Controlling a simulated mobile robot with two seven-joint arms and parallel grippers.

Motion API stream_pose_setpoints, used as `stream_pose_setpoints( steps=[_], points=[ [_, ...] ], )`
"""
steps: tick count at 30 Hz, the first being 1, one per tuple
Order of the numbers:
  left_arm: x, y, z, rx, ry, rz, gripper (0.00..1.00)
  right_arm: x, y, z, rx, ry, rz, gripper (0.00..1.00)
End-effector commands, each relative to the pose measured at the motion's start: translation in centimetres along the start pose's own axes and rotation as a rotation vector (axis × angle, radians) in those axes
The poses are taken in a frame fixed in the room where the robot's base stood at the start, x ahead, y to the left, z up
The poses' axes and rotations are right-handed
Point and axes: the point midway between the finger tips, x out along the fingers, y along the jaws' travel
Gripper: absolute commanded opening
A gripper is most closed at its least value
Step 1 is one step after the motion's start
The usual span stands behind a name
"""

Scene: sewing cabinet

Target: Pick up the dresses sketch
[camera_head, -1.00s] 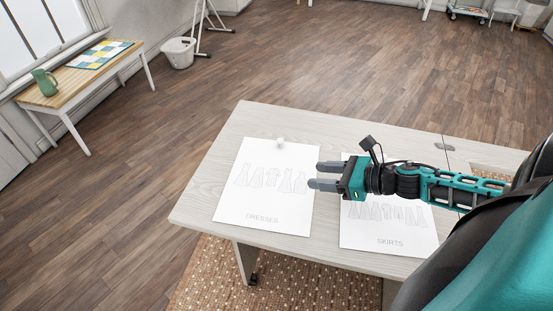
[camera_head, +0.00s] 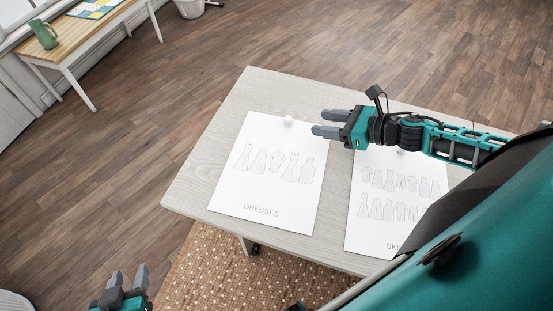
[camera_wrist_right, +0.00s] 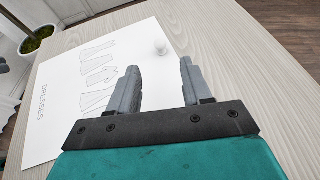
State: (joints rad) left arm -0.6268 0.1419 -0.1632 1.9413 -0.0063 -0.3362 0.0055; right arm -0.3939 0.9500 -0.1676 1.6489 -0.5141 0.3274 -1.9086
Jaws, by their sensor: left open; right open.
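The dresses sketch (camera_head: 268,190) is a white sheet with drawn dresses and the word DRESSES, lying flat on the pale wooden table (camera_head: 200,170). A small white knob (camera_head: 288,121) sits at its top edge. In the right wrist view the sketch (camera_wrist_right: 75,75) is at the left and the knob (camera_wrist_right: 160,46) lies beyond the fingers. My right gripper (camera_head: 322,123) is open and empty, at the sketch's upper right corner, close to the knob. My left gripper (camera_head: 128,280) is open and empty, low at the left, off the table.
The skirts sketch (camera_head: 390,205) lies to the right, partly covered by my right arm. A woven rug (camera_head: 200,270) lies under the table. The table's left end is clear.

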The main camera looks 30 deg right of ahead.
Motion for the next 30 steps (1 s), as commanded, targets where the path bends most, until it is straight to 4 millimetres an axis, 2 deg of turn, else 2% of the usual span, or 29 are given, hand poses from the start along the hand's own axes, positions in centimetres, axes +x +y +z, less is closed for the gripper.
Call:
stream_pose_setpoints(
  steps=[9,19,30],
  points=[
    [0.1,-0.1,0.3,0.0,-0.002,-0.001,0.45,3.8,-0.1,0.1,0.0,-0.002,-0.002,0.49],
    [0.1,-0.1,0.2,0.0,-0.002,-0.001,0.45,5.4,0.0,0.1,0.0,0.0,-0.002,0.49],
    [0.0,-0.1,0.0,0.001,-0.001,-0.001,0.45,9.4,0.0,0.3,0.0,0.0,-0.002,0.49]
  ],
)
